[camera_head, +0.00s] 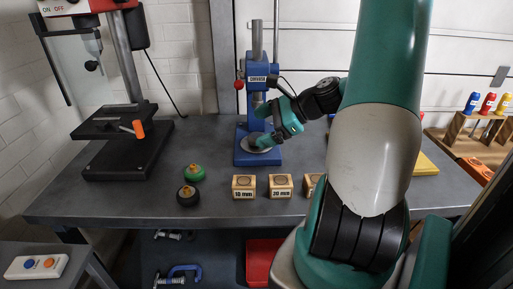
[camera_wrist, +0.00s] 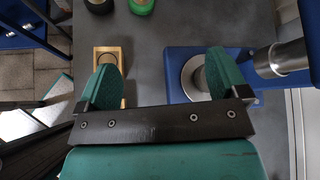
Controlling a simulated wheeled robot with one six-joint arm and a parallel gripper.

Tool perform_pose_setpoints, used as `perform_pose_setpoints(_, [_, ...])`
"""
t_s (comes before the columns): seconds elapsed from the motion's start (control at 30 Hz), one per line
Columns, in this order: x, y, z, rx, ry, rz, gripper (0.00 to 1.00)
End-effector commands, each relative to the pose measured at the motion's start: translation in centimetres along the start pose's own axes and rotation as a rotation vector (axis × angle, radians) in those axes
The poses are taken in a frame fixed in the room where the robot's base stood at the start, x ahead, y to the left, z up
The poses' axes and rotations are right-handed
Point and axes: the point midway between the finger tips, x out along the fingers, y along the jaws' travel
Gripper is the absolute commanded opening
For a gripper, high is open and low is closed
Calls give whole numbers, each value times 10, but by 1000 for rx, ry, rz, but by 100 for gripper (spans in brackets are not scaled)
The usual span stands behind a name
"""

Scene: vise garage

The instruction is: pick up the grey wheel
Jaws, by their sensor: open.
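A grey round disc (camera_head: 256,150) lies on the blue base of the press; it also shows in the wrist view (camera_wrist: 191,79), partly hidden by a finger. I cannot tell whether it is a loose wheel or the press's plate. A dark wheel-like piece with an orange knob (camera_head: 187,196) sits on the bench at left, beside a similar green one (camera_head: 194,173). My gripper (camera_head: 263,126) is open and empty, in front of the press. In the wrist view, its fingers (camera_wrist: 162,72) are wide apart, one over the disc and one over a wooden block.
The blue press (camera_head: 262,95) stands close to my gripper. Several labelled wooden blocks (camera_head: 244,187) line the bench's front. A black drill stand (camera_head: 125,160) is at left, and a wooden screwdriver rack (camera_head: 470,140) at right. The bench between drill stand and press is mostly clear.

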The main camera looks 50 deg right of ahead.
Motion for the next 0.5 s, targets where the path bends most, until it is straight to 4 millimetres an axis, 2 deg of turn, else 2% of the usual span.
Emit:
perform_pose_setpoints(0.03, [-14,-6,-31,140,-9,-89,92])
perform_pose_setpoints(0.1, [-34,-13,-58,296,-30,-190,92])
perform_pose_setpoints(0.2, [-56,-17,-86,455,-63,-297,92])
perform_pose_setpoints(0.3, [-69,-18,-100,543,-85,-357,92])
perform_pose_setpoints(0.37, [-70,-19,-104,569,-94,-374,92])
perform_pose_setpoints(0.5, [-51,-27,-105,579,-98,-376,92])
